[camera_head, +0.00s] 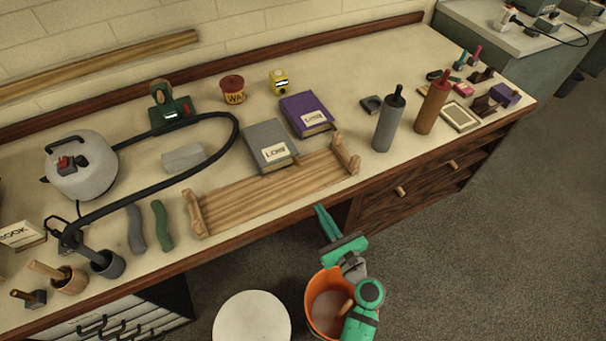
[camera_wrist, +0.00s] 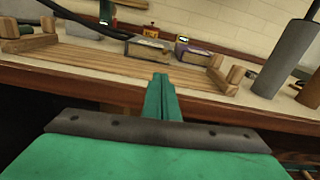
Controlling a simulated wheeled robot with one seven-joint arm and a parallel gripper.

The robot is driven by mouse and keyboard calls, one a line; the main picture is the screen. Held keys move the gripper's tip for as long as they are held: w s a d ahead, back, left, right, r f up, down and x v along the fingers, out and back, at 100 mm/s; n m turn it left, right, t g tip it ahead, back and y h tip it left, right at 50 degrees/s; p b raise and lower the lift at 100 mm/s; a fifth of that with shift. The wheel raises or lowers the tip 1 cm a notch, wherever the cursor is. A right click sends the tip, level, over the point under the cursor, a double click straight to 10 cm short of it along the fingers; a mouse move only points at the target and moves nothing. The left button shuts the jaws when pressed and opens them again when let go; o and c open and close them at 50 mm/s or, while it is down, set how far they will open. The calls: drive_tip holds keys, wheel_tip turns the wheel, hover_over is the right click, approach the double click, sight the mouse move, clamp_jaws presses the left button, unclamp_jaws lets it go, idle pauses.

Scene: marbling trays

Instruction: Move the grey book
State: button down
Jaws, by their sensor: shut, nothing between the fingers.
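The grey book (camera_head: 264,141) lies flat on the bench, just behind the wooden rack (camera_head: 262,190), with a white label on its cover. It also shows in the wrist view (camera_wrist: 150,48), seen low from its front edge. The purple book (camera_head: 303,111) lies close to its right. My gripper (camera_head: 324,221) is green, off the front edge of the bench, in front of the rack's right end. Its fingers are together and empty, and in the wrist view (camera_wrist: 161,82) they point toward the bench and books. The grey book stands apart from the gripper.
A grey cylinder (camera_head: 387,127) and a brown cylinder (camera_head: 433,106) stand upright right of the rack. A black hose (camera_head: 228,153) curves left of the grey book, near a grey block (camera_head: 183,158). An orange bucket (camera_head: 314,305) and round white top (camera_head: 252,318) are below the bench.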

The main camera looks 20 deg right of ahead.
sight(298, 166)
drive_tip(key=shift+m, duration=0.3)
drive_tip(key=w, duration=0.9)
drive_tip(key=w+r, duration=0.1)
drive_tip(key=w, duration=0.4)
drive_tip(key=shift+w+d+r, duration=0.1)
drive_tip(key=shift+w+d, duration=0.1)
drive_tip(key=shift+d, duration=0.1)
drive_tip(key=w, duration=0.5)
drive_tip(key=shift+w+a, duration=0.15)
drive_tip(key=shift+w, duration=0.1)
